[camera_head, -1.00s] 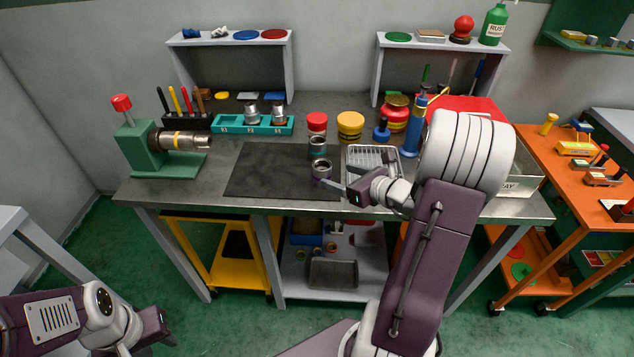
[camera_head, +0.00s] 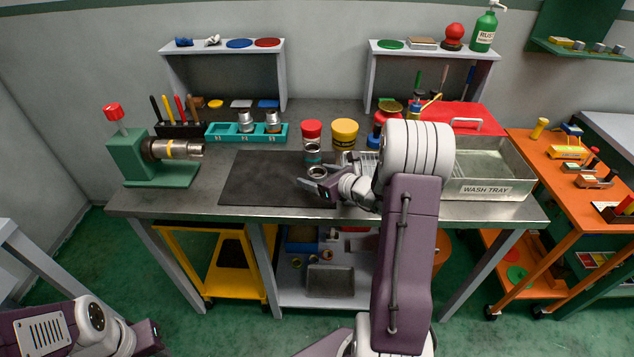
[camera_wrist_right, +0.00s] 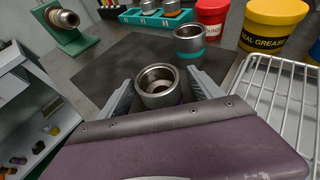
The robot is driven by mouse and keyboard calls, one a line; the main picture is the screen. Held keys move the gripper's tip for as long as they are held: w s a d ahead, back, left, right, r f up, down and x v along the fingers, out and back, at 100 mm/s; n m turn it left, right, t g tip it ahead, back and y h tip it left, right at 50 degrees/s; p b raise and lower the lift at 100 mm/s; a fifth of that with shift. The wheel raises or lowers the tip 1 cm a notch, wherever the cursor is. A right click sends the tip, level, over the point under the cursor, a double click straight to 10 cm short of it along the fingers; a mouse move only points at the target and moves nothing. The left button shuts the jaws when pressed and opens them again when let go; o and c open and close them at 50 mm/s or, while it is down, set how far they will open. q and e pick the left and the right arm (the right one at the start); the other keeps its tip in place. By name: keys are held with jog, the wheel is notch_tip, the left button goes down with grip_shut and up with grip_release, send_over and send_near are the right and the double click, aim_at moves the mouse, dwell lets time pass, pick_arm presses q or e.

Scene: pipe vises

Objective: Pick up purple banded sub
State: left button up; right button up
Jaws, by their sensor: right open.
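A short metal sub (camera_head: 319,172) stands upright near the right edge of the dark mat. In the right wrist view this sub (camera_wrist_right: 160,82) shows its open top, with a hint of purple low on its side. My right gripper (camera_wrist_right: 160,90) is open, one finger on each side of it; whether they touch it I cannot tell. In the head view, the right gripper (camera_head: 316,186) is low at the bench front. A second sub with a teal band (camera_wrist_right: 189,42) stands just behind. My left arm is at the lower left; its fingers are not clear.
A wire rack (camera_wrist_right: 275,95) lies right of the gripper. A teal holder (camera_head: 221,135) carries more metal subs. The mat (camera_head: 262,180) is clear to the left.

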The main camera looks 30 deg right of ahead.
jog(key=shift+s+r, duration=0.1)
jog(key=shift+s, duration=0.05)
jog(key=c, duration=0.4)
grip_shut()
